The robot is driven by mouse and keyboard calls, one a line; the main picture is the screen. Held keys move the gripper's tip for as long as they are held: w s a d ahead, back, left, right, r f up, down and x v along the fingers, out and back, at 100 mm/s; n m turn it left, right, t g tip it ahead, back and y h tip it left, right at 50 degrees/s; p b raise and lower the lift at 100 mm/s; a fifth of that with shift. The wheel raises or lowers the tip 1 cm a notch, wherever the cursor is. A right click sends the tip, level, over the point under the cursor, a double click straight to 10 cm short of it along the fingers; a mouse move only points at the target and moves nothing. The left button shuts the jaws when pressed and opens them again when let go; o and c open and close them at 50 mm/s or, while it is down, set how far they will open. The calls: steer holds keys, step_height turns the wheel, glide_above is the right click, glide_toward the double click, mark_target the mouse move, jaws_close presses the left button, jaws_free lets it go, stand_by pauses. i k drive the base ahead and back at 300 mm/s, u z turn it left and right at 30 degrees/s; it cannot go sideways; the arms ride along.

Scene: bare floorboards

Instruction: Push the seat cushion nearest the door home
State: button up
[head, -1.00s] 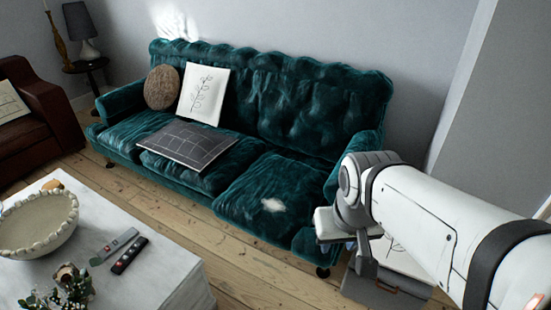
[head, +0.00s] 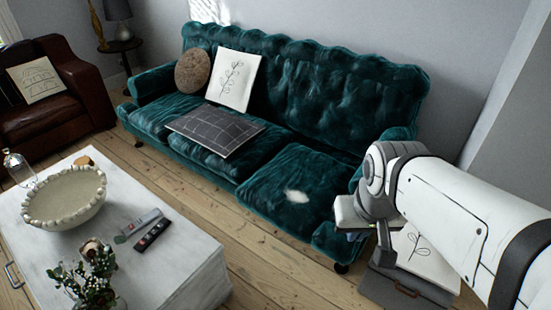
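A teal velvet sofa (head: 300,92) stands against the back wall with seat cushions side by side. The right seat cushion (head: 275,185) has a pale worn patch and its front edge juts out a little past the middle seat cushion (head: 205,158). The left seat cushion (head: 160,115) lies at the far end. No door is in view. My gripper (head: 350,213) is at the end of my white arm, by the sofa's right armrest and right of the right cushion. Its fingers are too hidden to tell their state.
A dark checked cushion (head: 215,130), a white leaf-print pillow (head: 234,80) and a round brown pillow (head: 192,70) rest on the sofa. A white coffee table (head: 180,262) with a bowl (head: 65,200) stands in front. Bare floorboards (head: 265,255) lie between. A leaf-print item (head: 425,258) is beneath my arm.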

mark_target(296, 192)
steer(key=u, duration=0.2)
steer(key=i, duration=1.25)
steer(key=z, duration=0.15)
